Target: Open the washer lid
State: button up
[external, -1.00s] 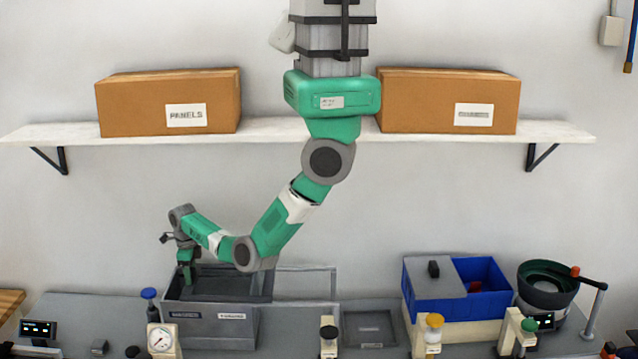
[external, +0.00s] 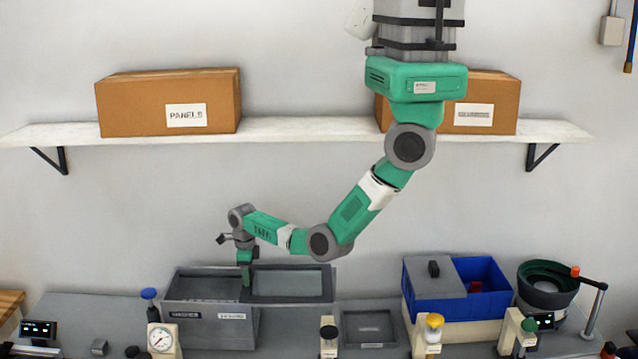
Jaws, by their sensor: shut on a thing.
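The washer bin (external: 209,330) is a grey open-topped box on the bench at centre left, with two small labels on its front. Its lid (external: 292,299) is a grey frame with a dark panel, lying flat at the bin's right side and mostly reaching out past it on rails. The left part of the bin's top is uncovered, showing a dark inside. My gripper (external: 246,278) points down at the lid's left end and is shut on it; the fingertips and the grip itself are small and partly hard to see.
A blue bin with a grey lid (external: 434,277) and a dark bowl feeder (external: 547,283) stand at the right. A shallow grey tray (external: 369,328) lies right of the lid. A gauge (external: 161,338) and a blue-topped post (external: 149,302) stand at the bin's front left. A shelf with boxes is above.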

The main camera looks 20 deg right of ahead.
jog(key=shift+a, duration=0.1)
jog(key=o, duration=1.4)
notch_tip(320, 180, up, 8)
jog(key=shift+f, duration=0.1)
